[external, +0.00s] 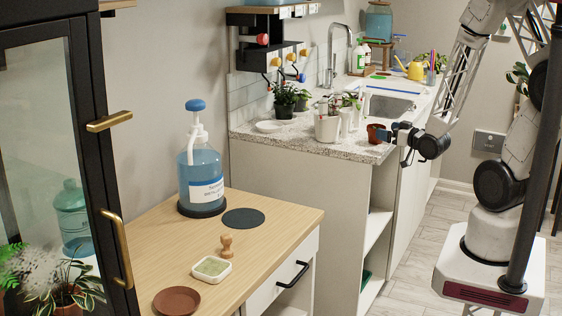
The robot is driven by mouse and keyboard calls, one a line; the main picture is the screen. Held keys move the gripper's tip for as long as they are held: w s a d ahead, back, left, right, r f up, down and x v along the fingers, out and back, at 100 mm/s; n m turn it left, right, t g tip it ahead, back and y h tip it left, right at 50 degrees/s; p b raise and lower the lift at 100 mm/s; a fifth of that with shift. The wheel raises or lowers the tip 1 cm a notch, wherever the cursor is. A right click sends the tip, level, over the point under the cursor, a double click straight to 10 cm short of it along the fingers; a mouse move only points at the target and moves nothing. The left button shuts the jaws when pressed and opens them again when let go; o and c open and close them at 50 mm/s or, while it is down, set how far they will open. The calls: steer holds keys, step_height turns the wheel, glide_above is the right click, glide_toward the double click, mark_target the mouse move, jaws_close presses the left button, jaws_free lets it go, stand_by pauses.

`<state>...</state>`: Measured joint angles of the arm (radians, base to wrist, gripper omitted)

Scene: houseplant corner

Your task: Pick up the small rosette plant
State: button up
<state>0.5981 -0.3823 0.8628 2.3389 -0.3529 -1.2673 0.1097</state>
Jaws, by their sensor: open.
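Several small potted plants stand on the speckled counter (300,138); I cannot tell for sure which one is the small rosette plant. Two leafy plants in dark pots (285,109) stand at the back by the wall. Slim plants stand in white pots (327,129) nearer the front edge. A small reddish-brown pot (375,133) sits at the counter's right edge; what grows in it is too small to make out. My gripper (387,136) is open, level with this pot and just right of it. Whether its fingers touch the pot is unclear.
A sink (392,104) and faucet (333,55) lie behind the pots. A white saucer (269,126) is on the counter's left. A yellow watering can (416,71) stands farther back. The lower wooden cabinet (262,262) holds a blue pump bottle (201,170).

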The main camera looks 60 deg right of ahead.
steer(key=shift+x, duration=2.55)
steer(key=c, duration=0.9)
